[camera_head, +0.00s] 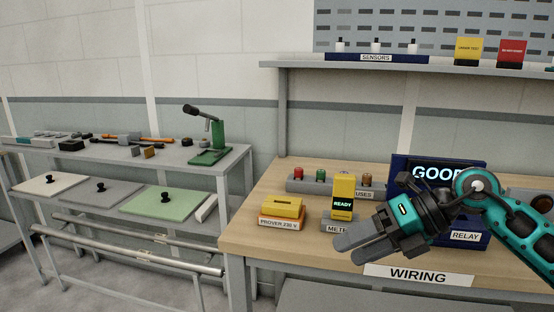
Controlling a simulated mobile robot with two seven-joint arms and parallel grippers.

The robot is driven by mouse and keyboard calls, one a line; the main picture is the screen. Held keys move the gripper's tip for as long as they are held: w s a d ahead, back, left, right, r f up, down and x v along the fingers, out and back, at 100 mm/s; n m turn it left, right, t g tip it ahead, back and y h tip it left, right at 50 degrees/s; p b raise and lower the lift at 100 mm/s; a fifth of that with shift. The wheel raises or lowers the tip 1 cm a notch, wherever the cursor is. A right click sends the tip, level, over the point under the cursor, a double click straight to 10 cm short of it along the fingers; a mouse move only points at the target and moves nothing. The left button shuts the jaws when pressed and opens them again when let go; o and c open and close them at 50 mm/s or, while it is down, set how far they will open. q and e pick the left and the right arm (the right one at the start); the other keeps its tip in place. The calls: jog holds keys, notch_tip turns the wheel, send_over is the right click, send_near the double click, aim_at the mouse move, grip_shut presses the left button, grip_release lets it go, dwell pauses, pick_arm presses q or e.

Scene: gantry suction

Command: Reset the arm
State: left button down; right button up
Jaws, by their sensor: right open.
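My right arm (519,228), teal and black, comes in from the right edge above the wooden wiring bench (270,228). Its right gripper (345,247) points left in front of the meter and relay panel. The two grey fingers are apart and nothing shows between them. The gripper covers part of the METER label and the panel's lower left. My left gripper is not in view.
On the bench stand a yellow meter (343,190) reading READY, a yellow prover (282,211), a fuse rack (325,187) and a blue panel (476,166) reading GOOD. A sensor shelf (300,64) hangs above. A grey side table (105,163) with tools and a green press (215,140) stands left.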

jog(key=s+a+m+t+y, duration=0.25)
jog(key=a+m+y, duration=0.25)
jog(key=a+y, duration=0.3)
jog(key=d+f+m+t+h, duration=0.45)
jog(key=f+m+t, duration=0.2)
jog(key=m, duration=0.45)
jog(key=d+f+m+t+h, duration=0.3)
jog(key=f+m+t+h, duration=0.3)
jog(key=m, duration=0.5)
jog(key=s+d+f+m+g+h, duration=0.2)
jog(key=s+f+m+g+h, duration=0.1)
jog(key=s+f+m, duration=0.2)
jog(key=s+d+f+m+g+h+p, duration=0.1)
jog(key=s+d+f+m+g+h, duration=0.1)
jog(key=s+f, duration=0.8)
notch_tip(320, 180, down, 4)
jog(key=m+g+h, duration=0.1)
jog(key=m, duration=0.1)
jog(key=shift+d+r+m, duration=0.2)
jog(key=shift+d+m, duration=0.1)
jog(key=shift+m, duration=0.1)
jog(key=shift+c, duration=0.3)
